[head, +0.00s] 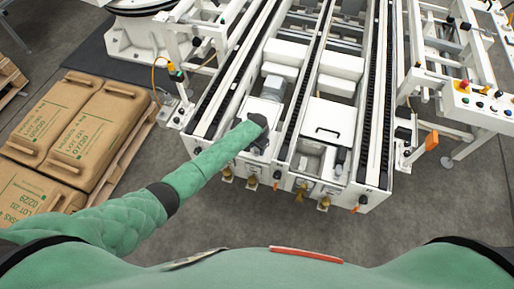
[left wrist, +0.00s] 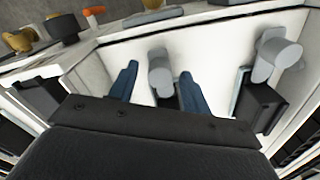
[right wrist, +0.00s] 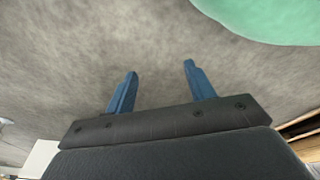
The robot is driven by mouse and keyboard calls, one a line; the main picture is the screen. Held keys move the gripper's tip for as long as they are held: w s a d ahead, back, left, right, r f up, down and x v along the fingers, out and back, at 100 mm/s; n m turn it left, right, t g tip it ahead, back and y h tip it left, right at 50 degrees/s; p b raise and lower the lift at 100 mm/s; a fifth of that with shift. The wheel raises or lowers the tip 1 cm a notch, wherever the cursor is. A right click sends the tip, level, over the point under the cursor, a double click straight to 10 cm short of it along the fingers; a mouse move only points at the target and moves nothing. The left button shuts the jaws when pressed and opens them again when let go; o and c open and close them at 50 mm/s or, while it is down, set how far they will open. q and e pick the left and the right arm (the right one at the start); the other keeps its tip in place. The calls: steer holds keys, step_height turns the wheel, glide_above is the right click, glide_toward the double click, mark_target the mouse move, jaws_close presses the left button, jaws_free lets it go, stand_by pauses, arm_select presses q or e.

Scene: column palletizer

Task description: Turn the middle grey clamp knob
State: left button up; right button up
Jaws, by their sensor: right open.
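The left wrist view shows a light grey clamp knob (left wrist: 160,72) on a white panel, between the two blue fingers of my open left gripper (left wrist: 158,68). A narrow gap shows on both sides of this knob, so the fingers are not visibly closed on it. A second grey clamp knob (left wrist: 278,52) stands to the right, beside a dark block. In the head view my left gripper (head: 257,124) is over the front of the white conveyor frame, and its fingers and the knobs are hidden or too small to tell. My right gripper (right wrist: 160,68) is open and empty above bare floor.
The white conveyor frame (head: 345,178) has dark roller tracks and brass-coloured fittings (head: 300,192) low at its front. Sacks (head: 103,117) lie on a pallet at left. A white control stand (head: 478,108) with coloured buttons is at right. The floor in front is clear.

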mark_target(257, 149)
arm_select(q)
steer(key=shift+r, duration=0.1)
arm_select(e)
steer(key=shift+f, duration=0.1)
arm_select(q)
steer(key=shift+r, duration=0.3)
step_height(257, 149, up, 6)
steer(key=shift+f+b, duration=0.2)
steer(key=shift+b, duration=0.7)
steer(key=shift+r, duration=0.7)
arm_select(e)
steer(key=shift+w+a+r, duration=0.5)
steer(key=shift+r, duration=0.3)
steer(key=shift+w+a+r, duration=0.45)
steer(key=shift+a+r, duration=0.05)
steer(key=shift+r, duration=0.3)
steer(key=shift+d, duration=0.1)
